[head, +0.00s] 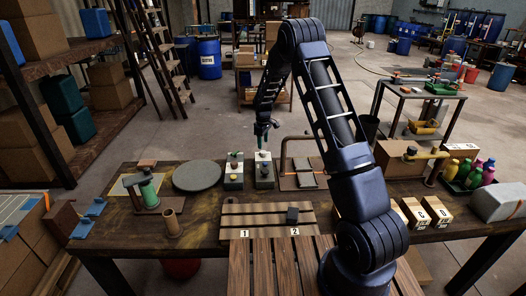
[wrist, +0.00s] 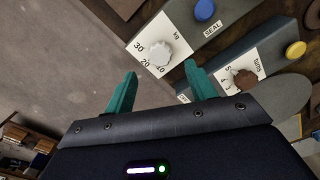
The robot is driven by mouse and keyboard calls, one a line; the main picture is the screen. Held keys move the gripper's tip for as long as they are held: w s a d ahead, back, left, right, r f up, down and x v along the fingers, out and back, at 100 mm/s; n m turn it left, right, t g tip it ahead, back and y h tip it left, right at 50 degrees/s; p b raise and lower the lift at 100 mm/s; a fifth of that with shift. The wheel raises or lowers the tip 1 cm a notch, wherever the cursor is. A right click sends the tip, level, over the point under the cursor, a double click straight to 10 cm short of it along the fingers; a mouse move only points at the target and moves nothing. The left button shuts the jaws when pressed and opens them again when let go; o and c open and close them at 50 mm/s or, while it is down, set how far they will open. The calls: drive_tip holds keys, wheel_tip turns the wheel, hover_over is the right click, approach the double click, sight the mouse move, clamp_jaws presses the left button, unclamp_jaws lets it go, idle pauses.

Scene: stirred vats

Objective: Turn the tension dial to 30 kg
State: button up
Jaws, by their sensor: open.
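In the wrist view the tension dial is a white lobed knob (wrist: 159,52) on a white plate marked kg, with 30, 20 and 10 around it. I cannot make out which number it points to. My gripper (wrist: 160,84) has two teal fingers, spread apart and empty. The knob appears beyond and between the fingertips, with no contact visible. In the head view my gripper (head: 263,136) points down above two small grey control boxes, a left one (head: 233,182) and a right one (head: 264,182). The knobs are too small to read there.
In the wrist view a brown knob (wrist: 246,81) marked turns sits on the neighbouring box, with a yellow button (wrist: 295,50). A blue button (wrist: 204,10) labelled SEAL is on the kg box. A round grey disc (head: 199,175) and a green spool (head: 149,191) stand left on the table.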

sight(263, 152)
drive_tip(key=shift+f, duration=2.9)
drive_tip(key=c, duration=1)
